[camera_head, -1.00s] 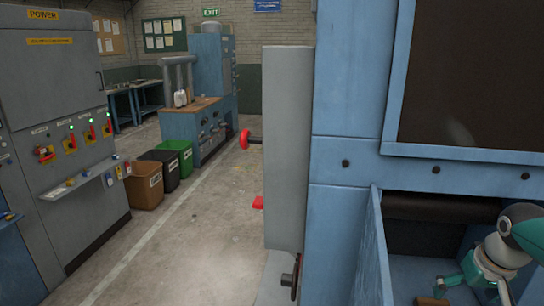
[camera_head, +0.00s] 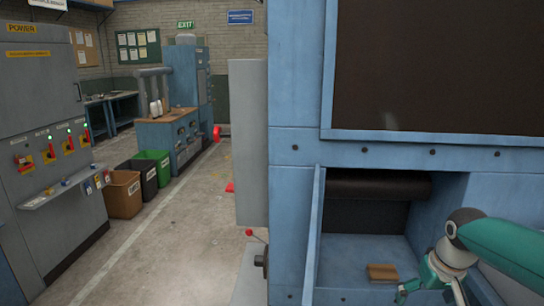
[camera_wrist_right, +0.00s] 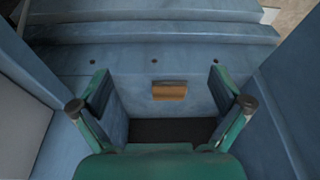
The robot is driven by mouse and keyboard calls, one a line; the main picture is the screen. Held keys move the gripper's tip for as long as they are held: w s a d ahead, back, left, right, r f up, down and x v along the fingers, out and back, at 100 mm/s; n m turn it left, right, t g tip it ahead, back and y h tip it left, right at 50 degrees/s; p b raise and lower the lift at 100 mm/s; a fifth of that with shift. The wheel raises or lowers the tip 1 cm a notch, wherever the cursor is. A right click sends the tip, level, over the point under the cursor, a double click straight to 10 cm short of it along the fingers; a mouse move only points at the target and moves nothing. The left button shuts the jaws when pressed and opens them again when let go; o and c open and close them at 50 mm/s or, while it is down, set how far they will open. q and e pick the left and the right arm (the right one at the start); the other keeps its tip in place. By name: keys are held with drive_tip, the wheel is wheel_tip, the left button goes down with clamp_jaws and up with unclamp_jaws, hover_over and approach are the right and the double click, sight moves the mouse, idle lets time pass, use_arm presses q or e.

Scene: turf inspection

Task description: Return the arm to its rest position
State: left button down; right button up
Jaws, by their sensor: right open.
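My right gripper (camera_head: 432,287) is at the lower right of the head view, in front of the open bay of a blue machine (camera_head: 295,215). Its teal arm comes in from the right edge. In the right wrist view the two fingers stand wide apart and the gripper (camera_wrist_right: 160,92) is open, with nothing held. A small brown block (camera_head: 383,272) lies on the bay's blue floor, left of and beyond the gripper. The block also shows in the right wrist view (camera_wrist_right: 169,91), between the fingers in the picture but apart from them. My left gripper is not in view.
The bay has a blue side wall (camera_head: 314,240) on its left and a dark roller (camera_head: 378,186) at its back. A grey power cabinet (camera_head: 45,130) and several bins (camera_head: 123,193) stand at the left. The concrete floor (camera_head: 185,240) between is clear.

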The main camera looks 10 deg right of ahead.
drive_tip(key=s+a+f+n+g+y, duration=0.1)
drive_tip(key=s+a+f+g, duration=0.1)
drive_tip(key=a+f, duration=0.65)
drive_tip(key=s+a+f+n+g+y, duration=0.1)
drive_tip(key=a+f+g+y, duration=0.15)
drive_tip(key=a+f, duration=0.65)
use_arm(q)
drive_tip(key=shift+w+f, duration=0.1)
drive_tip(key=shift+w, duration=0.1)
use_arm(e)
drive_tip(key=s+a+f+t, duration=0.1)
drive_tip(key=s+a+f, duration=0.5)
drive_tip(key=f, duration=0.3)
drive_tip(key=s+a+f+m+t+y, duration=0.1)
drive_tip(key=s+a+f, duration=0.5)
drive_tip(key=f, duration=0.3)
drive_tip(key=shift+s+a+f, duration=0.2)
drive_tip(key=shift+f, duration=0.1)
